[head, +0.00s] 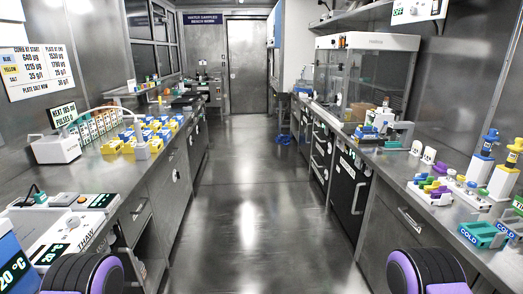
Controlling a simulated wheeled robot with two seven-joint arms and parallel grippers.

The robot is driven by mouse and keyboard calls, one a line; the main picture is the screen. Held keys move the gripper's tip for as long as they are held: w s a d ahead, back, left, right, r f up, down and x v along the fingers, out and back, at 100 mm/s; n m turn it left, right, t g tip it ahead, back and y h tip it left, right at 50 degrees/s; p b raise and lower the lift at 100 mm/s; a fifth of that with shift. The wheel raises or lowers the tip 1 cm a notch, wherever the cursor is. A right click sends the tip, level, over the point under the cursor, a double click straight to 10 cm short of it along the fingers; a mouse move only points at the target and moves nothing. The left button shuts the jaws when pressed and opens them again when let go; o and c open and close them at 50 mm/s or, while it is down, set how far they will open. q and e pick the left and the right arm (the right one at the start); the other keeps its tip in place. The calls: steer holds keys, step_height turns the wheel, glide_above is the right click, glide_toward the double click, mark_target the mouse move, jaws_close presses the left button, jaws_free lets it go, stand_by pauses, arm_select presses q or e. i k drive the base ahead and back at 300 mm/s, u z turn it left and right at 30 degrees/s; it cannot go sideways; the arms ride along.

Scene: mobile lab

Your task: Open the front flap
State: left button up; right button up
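I cannot tell for certain which thing bears the front flap. A white-topped cabinet with clear glass panels (335,75) stands on the right bench toward the back. Its front looks closed, but it is too small to be sure. A white machine with a sign above it (57,149) sits on the left bench, and a blue-and-white unit reading 20 °C (14,262) is cut off at the lower left. Black and purple round parts of my arms show at the bottom edge. Neither gripper is in view.
A clear grey floor aisle (255,200) runs between two steel benches to a closed door (247,66). Yellow and blue racks (140,134) crowd the left bench. Bottles (488,150), a rack of coloured pieces (434,190) and teal COLD blocks (484,234) fill the right bench.

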mark_target(323, 73)
steer(key=u, duration=0.3)
steer(key=i, duration=2.6)
steer(key=z, duration=0.4)
steer(key=i, duration=1.9)
steer(key=z, duration=1.55)
steer(key=i, duration=1.1)
steer(key=z, duration=0.5)
